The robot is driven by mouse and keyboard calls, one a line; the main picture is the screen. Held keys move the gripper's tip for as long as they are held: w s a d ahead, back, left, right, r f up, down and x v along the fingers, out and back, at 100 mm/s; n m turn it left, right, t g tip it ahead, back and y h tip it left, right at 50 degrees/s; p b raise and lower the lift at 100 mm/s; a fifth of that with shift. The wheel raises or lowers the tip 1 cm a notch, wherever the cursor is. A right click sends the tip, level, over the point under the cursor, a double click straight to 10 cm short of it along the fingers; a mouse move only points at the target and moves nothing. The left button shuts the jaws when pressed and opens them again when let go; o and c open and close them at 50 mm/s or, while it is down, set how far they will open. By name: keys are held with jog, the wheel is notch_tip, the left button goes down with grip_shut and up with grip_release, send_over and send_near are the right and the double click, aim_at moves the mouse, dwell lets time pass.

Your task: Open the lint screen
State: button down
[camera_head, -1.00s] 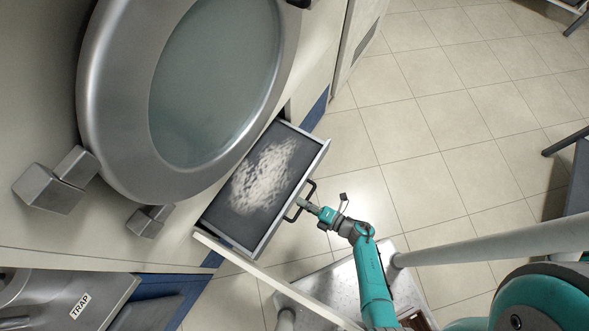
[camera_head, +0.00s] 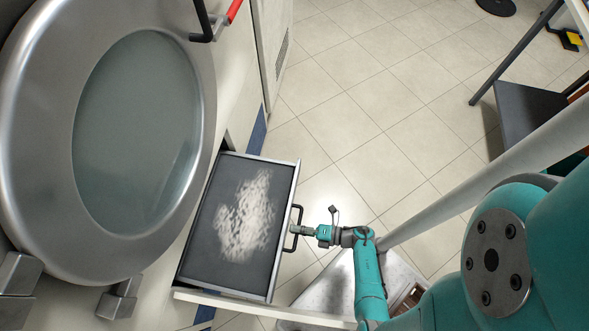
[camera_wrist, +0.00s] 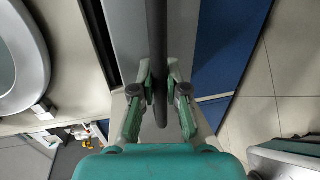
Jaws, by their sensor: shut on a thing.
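The lint screen (camera_head: 208,245) is a dark, framed drawer with a heap of pale lint (camera_head: 246,218) on it. It stands pulled out from the machine front, below the big round door. A black bar handle (camera_head: 298,226) is on its front face. My gripper (camera_head: 297,229) is at the middle of this handle. In the wrist view my gripper (camera_wrist: 160,88) has its two fingers on either side of the dark handle bar (camera_wrist: 157,40), closed on it. The inner end of the screen at the machine is partly hidden beneath the round door.
The round metal door with glass (camera_head: 140,130) overhangs the screen's inner side. A red-and-black handle (camera_head: 212,18) is above. The tiled floor (camera_head: 370,110) to the right is clear up to a dark seat (camera_head: 530,120). A pale pole crosses at right.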

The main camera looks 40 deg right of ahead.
dwell(0.3)
jog(key=c, duration=1.2)
grip_release()
